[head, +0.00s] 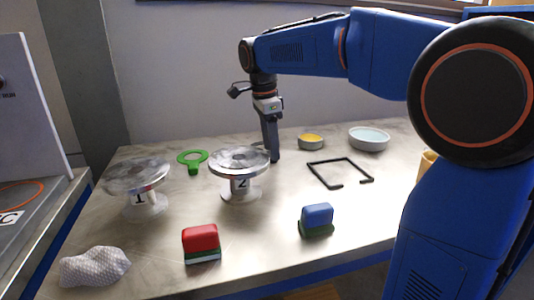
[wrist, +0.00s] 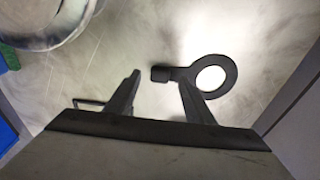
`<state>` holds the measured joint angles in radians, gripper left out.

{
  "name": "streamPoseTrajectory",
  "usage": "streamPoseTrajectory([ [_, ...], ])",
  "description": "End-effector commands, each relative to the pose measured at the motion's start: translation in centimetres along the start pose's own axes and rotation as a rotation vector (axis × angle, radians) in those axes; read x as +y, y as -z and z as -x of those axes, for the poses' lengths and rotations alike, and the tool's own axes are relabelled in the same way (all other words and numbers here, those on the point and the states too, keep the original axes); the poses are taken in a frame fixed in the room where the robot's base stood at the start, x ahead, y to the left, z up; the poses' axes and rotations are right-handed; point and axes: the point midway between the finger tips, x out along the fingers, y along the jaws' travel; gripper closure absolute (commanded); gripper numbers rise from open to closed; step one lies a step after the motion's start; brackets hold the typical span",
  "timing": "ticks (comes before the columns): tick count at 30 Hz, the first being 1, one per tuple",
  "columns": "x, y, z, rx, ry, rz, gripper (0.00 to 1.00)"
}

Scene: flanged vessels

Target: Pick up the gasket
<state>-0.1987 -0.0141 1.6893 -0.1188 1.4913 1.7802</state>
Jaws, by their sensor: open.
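The gasket (wrist: 228,69) shows in the wrist view as a flat dark ring with a short tab, lying on the metal table. Its tab lies in the picture between the tips of my gripper (wrist: 159,79), which is open and empty. I cannot tell the height of the tips above the tab. In the head view my gripper (head: 272,155) points down just behind the right-hand vessel marked 2 (head: 240,188); the gasket is mostly hidden there. A green ring with a tab (head: 186,155) lies apart, to the left of my gripper.
Vessel 1 (head: 146,203) stands at the left. A yellow-filled bowl (head: 311,141), a pale bowl (head: 369,138) and a black open frame (head: 314,176) lie to the right. A red block (head: 201,240), a blue block (head: 317,217) and bubble wrap (head: 94,267) are in front.

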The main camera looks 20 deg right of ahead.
Motion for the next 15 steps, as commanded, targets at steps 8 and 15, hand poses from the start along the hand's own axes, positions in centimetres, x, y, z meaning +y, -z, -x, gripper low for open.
streamPoseTrajectory([
  [8, 0.0, 0.0, -1.7, 0.0, 0.0, -0.001, 0.52],
  [15, 0.0, 0.0, -1.7, 0.0, 0.0, 0.0, 0.71],
])
